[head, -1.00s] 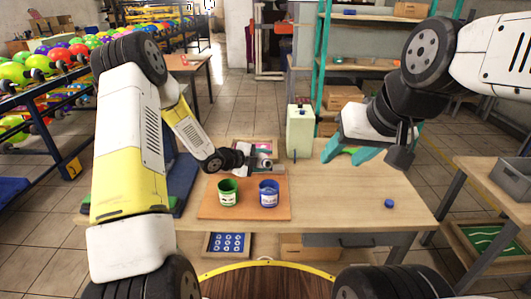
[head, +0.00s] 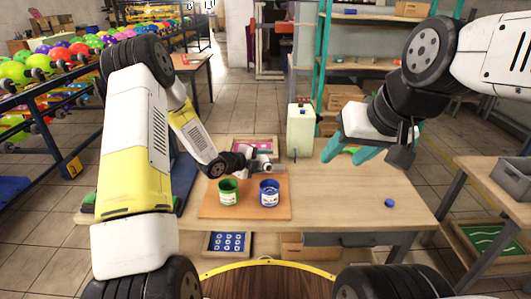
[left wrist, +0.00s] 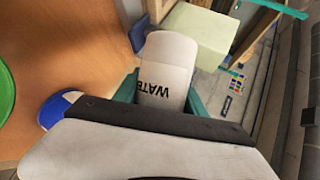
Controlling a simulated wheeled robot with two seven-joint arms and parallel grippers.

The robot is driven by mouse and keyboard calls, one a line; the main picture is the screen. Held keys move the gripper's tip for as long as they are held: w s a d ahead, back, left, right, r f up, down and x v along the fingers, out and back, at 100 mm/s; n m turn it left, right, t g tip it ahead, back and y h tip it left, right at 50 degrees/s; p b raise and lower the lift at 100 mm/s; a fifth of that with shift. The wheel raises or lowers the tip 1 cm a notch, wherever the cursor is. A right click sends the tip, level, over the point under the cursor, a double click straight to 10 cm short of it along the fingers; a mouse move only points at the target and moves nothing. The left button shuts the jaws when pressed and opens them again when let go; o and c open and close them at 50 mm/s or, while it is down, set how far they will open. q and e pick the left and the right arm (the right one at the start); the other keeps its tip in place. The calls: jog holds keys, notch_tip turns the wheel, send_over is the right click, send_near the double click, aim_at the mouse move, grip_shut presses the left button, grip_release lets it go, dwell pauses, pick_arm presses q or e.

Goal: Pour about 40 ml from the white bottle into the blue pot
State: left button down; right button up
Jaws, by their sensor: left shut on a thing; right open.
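The white bottle (left wrist: 172,60) with black lettering fills the middle of the left wrist view, between the teal fingers of my left gripper (left wrist: 160,95). In the head view this gripper is shut on it, behind and above the blue pot (head: 269,196); the bottle is small there and its tilt is hard to tell. In the left wrist view the blue pot (left wrist: 55,108) shows in part at the left, beside the bottle, partly covered by my gripper. My right gripper (head: 345,152) is open and empty over the table's right half. No liquid stream is visible.
A green pot (head: 228,194) stands left of the blue pot on an orange-brown board (head: 243,211). A tall pale-green container (head: 300,132) stands at the back. A blue cap (head: 389,203) lies at the right on the table (head: 345,205), whose right front is clear.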

pick_arm(q)
jog(key=shift+f, duration=0.1)
dwell(0.3)
jog(key=shift+w+f+m+t, duration=0.1)
jog(key=shift+m+t, duration=0.3)
jog(key=shift+a+r+n+g, duration=0.1)
jog(key=shift+r+n+g, duration=0.2)
jog(key=shift+n, duration=0.1)
jog(key=shift+s+r+n+g, duration=0.15)
jog(key=shift+s+n+g, duration=0.05)
jog(key=shift+n+g, duration=0.2)
jog(key=shift+s+d+r+n+g, duration=0.15)
jog(key=shift+d+r+n+g, duration=0.05)
jog(key=shift+r+n+g, duration=0.25)
jog(key=shift+s+d+r+n+g+h, duration=0.1)
jog(key=shift+s+d+n+g+h, duration=0.1)
jog(key=shift+s+n+g+h, duration=0.3)
jog(key=shift+w, duration=0.15)
